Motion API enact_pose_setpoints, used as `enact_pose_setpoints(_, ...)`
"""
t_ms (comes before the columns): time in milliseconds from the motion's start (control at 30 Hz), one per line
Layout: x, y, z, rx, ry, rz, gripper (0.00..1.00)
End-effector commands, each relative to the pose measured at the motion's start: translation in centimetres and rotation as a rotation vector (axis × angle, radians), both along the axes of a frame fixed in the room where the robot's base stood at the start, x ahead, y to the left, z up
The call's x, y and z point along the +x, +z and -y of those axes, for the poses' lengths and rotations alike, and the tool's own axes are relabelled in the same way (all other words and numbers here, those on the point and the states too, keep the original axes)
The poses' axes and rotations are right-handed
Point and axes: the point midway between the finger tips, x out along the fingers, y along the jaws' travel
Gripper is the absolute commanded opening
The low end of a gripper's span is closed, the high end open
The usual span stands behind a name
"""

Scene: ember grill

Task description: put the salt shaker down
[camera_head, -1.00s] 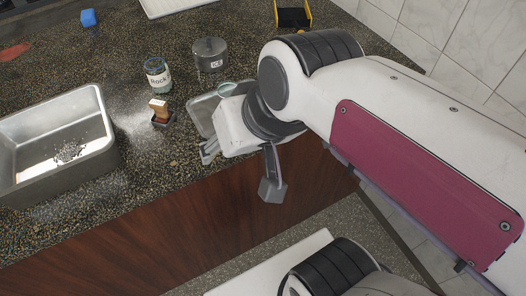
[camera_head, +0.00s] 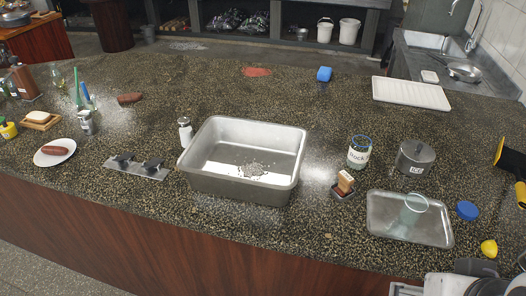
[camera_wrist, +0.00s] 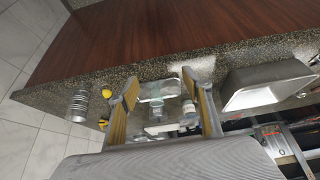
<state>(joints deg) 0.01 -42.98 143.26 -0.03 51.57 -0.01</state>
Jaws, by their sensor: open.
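A small white shaker with a grey cap (camera_head: 185,132), which looks like the salt shaker, stands upright on the speckled counter (camera_head: 300,228), just left of the metal basin (camera_head: 203,180). My gripper (camera_wrist: 160,83) is open in the wrist view, its two fingers spread wide with nothing held between them. Beyond the fingers lies the metal tray with a clear glass on it. In the head view only part of my arm shows at the bottom right corner, far from the shaker. I cannot make out the shaker in the wrist view.
The metal tray (camera_head: 385,228) with a clear glass (camera_head: 414,206) lies at the right. A labelled jar (camera_head: 359,152), a lidded ICE pot (camera_head: 415,156) and a small wooden-handled item (camera_head: 345,183) stand nearby. A knobbed plate (camera_head: 137,168) lies left of the basin. The counter's front is mostly clear.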

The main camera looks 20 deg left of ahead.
Motion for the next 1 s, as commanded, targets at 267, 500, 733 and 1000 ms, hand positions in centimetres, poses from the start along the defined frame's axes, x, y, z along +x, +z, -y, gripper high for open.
enact_pose_setpoints(267,1.4,0.7,-0.3,-0.001,0.014,0.014,0.49)
enact_pose_setpoints(500,5.8,2.8,-1.6,-0.005,0.058,0.063,0.49)
enact_pose_setpoints(733,11.6,5.2,-3.9,-0.006,0.115,0.13,0.49)
enact_pose_setpoints(1000,18.4,7.3,-7.7,0.003,0.184,0.208,0.49)
